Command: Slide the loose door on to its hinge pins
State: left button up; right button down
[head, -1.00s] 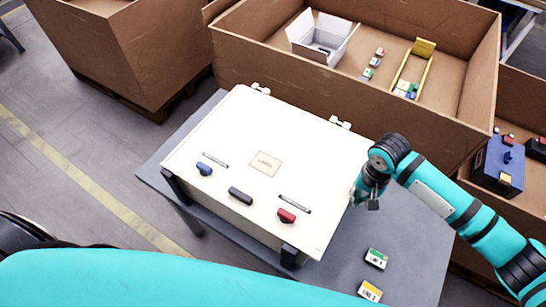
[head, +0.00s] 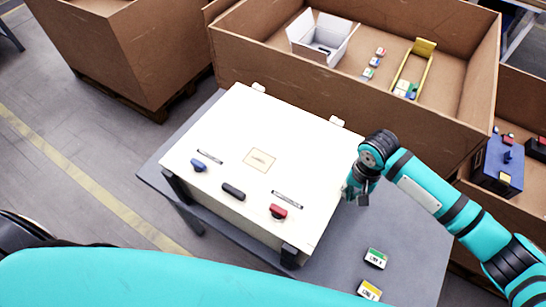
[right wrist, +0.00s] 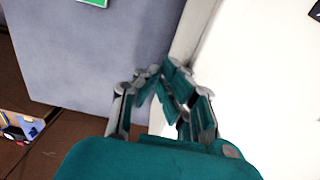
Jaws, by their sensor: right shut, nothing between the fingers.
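My right gripper (head: 357,194) is shut and empty beside the door's right edge. In the right wrist view its fingers (right wrist: 168,82) are close to the white edge (right wrist: 192,35); contact is unclear. My left gripper is out of view.
The grey table (head: 405,225) is clear to the right except for a green tag (head: 375,258) and a yellow tag (head: 369,290). A large cardboard crate (head: 300,75) stands just behind. A blue box (head: 500,165) sits in another crate at right.

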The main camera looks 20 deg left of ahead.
notch_tip(320, 180, up, 7)
jog(key=d+p, duration=0.1)
jog(key=p, duration=0.3)
dwell(0.4)
jog(key=shift+s+d, duration=0.1)
jog(key=shift+s, duration=0.1)
dwell(0.3)
